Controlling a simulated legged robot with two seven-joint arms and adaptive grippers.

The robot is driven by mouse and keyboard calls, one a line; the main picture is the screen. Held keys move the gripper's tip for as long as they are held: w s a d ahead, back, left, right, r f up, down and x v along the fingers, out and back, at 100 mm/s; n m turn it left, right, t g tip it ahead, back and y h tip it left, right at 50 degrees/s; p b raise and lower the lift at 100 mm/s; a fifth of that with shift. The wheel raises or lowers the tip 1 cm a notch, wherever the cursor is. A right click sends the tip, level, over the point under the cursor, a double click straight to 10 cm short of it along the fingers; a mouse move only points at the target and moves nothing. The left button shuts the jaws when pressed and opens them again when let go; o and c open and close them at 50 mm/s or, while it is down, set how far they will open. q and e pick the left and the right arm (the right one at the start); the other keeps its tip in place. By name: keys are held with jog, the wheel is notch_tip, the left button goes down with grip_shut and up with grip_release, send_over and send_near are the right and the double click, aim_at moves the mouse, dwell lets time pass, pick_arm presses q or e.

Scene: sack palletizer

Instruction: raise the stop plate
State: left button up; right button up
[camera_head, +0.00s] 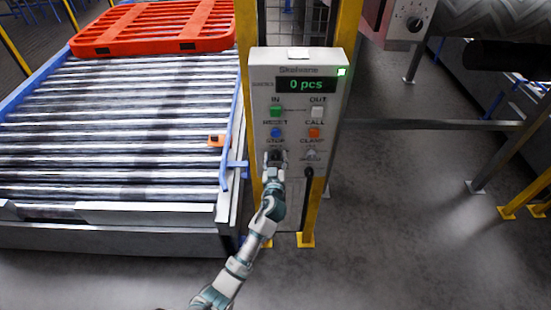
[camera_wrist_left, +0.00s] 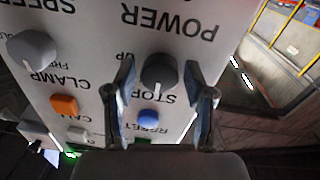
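The control panel (camera_head: 262,110) stands upright with a green display reading "0 pcs". Its dark STOP knob (camera_wrist_left: 158,72) sits under the STOP label and shows a light pointer line; the panel looks upside down in the left wrist view. An "UP" mark is printed beside the knob. My left gripper (camera_head: 274,158) is at the panel and covers most of the knob in the head view. In the left wrist view my gripper (camera_wrist_left: 158,82) is open, one finger on each side of the knob, with visible gaps. The stop plate cannot be made out for certain. My right gripper is not in view.
A roller conveyor (camera_head: 110,130) with a red pallet (camera_head: 155,27) lies left. Yellow posts (camera_head: 313,212) flank the panel.

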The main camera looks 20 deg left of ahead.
pick_arm(q)
jog(key=c, duration=0.7)
jog(key=shift+m, duration=0.5)
jog(key=m+p, duration=0.1)
jog(key=m, duration=0.2)
jog(key=shift+m, duration=0.4)
jog(key=m+p, duration=0.1)
jog(key=m, duration=0.3)
jog(key=shift+d+p, duration=0.1)
jog(key=shift+p, duration=0.3)
jog(key=m+p, duration=0.2)
jog(key=m, duration=0.3)
jog(key=shift+m, duration=0.3)
jog(key=shift+d+f+m+g+p, duration=0.15)
jog(key=shift+m+g+p, duration=0.3)
jog(key=shift+m, duration=1.05)
jog(key=shift+f, duration=0.1)
